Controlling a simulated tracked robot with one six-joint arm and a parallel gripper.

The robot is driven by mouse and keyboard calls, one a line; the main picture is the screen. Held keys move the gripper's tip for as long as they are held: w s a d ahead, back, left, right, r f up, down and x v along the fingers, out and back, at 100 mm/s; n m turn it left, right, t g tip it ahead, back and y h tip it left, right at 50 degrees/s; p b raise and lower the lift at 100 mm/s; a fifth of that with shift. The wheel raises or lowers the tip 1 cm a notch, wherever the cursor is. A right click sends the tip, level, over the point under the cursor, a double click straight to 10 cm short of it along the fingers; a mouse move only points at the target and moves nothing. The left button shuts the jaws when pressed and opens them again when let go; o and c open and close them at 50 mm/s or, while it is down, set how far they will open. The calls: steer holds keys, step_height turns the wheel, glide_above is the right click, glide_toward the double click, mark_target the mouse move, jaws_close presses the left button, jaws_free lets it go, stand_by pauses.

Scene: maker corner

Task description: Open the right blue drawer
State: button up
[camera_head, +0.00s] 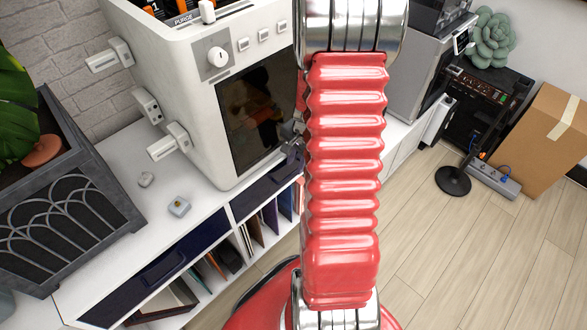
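The right blue drawer (250,199) is a dark navy front under the white cabinet top, below the white machine. It looks shut, and its right end is hidden behind my red ribbed arm. The left blue drawer (135,288) sits nearer, at the lower left, with a dark handle, and also looks shut. A small grey metal part of my gripper (297,130) shows at the left edge of the arm, above the right drawer's right end. The arm hides most of my gripper, so its fingers and any contact with the drawer cannot be made out.
The white machine (225,130) with a dark window stands on the cabinet top. A dark planter (70,215) stands at the left. Open shelves with folders (262,222) lie below the drawers.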

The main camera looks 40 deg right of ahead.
mark_target(294, 173)
steer(key=shift+w+f, duration=0.2)
steer(key=shift+f, duration=0.7)
steer(key=shift+w+f, duration=0.15)
steer(key=shift+f, duration=0.7)
steer(key=shift+c, duration=0.6)
jaws_close()
steer(key=shift+a, duration=0.3)
steer(key=shift+s+d, duration=0.15)
steer(key=shift+d, duration=0.05)
